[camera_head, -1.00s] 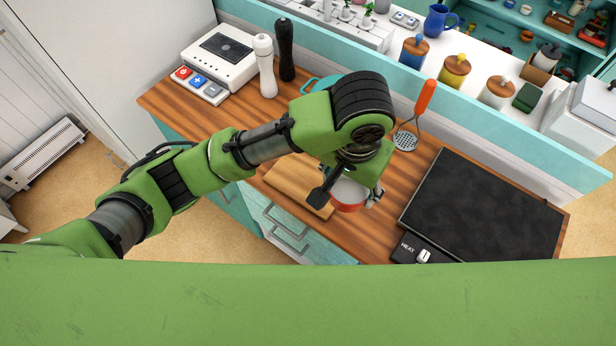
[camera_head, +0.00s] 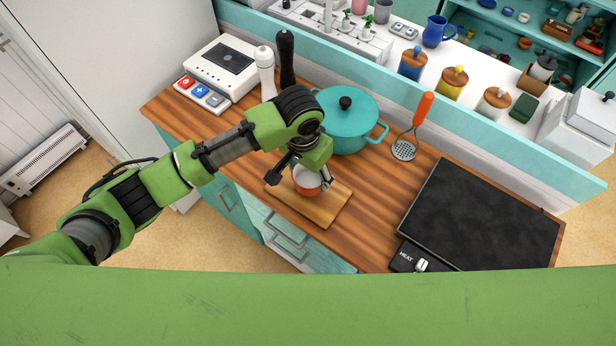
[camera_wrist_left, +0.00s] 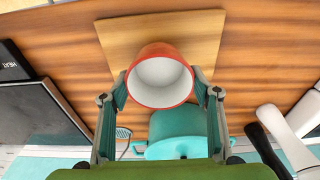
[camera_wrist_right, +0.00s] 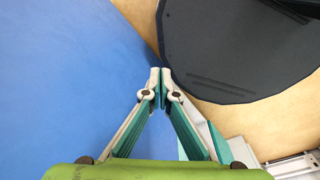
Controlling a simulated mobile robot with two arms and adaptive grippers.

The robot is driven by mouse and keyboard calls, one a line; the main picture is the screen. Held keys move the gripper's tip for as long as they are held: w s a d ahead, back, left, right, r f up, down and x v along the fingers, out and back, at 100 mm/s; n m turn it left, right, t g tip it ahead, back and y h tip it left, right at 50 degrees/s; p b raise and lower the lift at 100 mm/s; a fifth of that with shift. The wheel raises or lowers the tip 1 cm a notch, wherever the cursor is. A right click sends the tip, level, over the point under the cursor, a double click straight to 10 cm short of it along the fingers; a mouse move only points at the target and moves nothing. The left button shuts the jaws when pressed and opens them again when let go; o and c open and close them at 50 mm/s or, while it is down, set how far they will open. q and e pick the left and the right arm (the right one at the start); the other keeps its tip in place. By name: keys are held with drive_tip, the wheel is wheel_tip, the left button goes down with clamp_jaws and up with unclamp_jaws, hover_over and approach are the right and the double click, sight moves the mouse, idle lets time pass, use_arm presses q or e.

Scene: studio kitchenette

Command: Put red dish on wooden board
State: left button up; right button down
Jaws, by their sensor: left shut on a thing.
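The red dish (camera_head: 308,181) has a white inside and is over the wooden board (camera_head: 326,207) in the head view. In the left wrist view the dish (camera_wrist_left: 161,76) is between the fingers of my left gripper (camera_wrist_left: 162,84), which is shut on it. The board (camera_wrist_left: 205,38) shows behind the dish there; I cannot tell whether the dish touches it. My left gripper (camera_head: 303,181) also shows in the head view. My right gripper (camera_wrist_right: 160,80) shows only in the right wrist view, its fingertips together with nothing between them, away from the counter.
A teal pot (camera_head: 346,122) with a lid stands just behind the board. A black hob (camera_head: 482,215) fills the right of the counter. Two tall mills (camera_head: 286,62) stand at the back left.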

sight(308, 181)
use_arm(q)
drive_tip(key=shift+w+a+f+p, duration=0.15)
drive_tip(key=shift+f+p, duration=0.4)
drive_tip(key=shift+f, duration=1.1)
drive_tip(key=shift+f, duration=0.1)
drive_tip(key=o, duration=1.2)
wheel_tip(308, 181, up, 12)
drive_tip(key=s+b, duration=0.1)
drive_tip(key=shift+s+a, duration=0.2)
drive_tip(key=shift+a, duration=0.2)
